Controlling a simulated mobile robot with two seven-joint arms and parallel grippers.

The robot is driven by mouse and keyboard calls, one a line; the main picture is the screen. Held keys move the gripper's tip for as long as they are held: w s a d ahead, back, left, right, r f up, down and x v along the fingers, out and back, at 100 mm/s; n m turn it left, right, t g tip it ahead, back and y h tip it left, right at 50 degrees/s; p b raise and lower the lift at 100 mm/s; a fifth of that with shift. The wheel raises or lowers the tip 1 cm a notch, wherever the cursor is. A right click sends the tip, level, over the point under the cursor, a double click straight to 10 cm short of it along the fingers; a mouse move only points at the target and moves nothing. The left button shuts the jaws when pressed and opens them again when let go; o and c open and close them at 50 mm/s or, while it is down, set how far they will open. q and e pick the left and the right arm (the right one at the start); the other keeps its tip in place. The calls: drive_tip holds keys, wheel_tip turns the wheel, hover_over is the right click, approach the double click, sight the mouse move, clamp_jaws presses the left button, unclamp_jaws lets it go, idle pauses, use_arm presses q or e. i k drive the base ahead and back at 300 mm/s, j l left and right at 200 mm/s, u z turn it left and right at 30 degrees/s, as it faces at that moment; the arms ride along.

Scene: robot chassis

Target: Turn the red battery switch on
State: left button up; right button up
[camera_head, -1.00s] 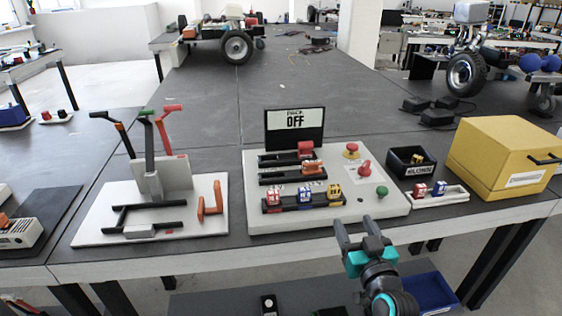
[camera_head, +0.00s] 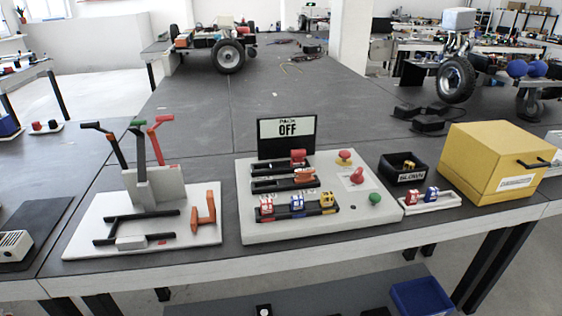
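The red battery switch (camera_head: 357,176) is a small red knob on a white label, at the right side of the light grey panel board (camera_head: 250,226). The black display (camera_head: 287,137) at the back of that board reads "PACK OFF". A red mushroom button (camera_head: 345,155) on a yellow base sits behind the switch, and a green button (camera_head: 375,198) sits in front of it. Neither of my grippers shows in the head view, and nothing touches the switch.
Fuse rows (camera_head: 298,211) fill the board's left part. A lever stand (camera_head: 155,190) is to the left. A black bin (camera_head: 404,172) marked "BLOWN", a white fuse tray (camera_head: 430,203) and a yellow box (camera_head: 497,163) are to the right.

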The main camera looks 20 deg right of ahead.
sight(357, 177)
drive_tip(key=z, duration=1.25)
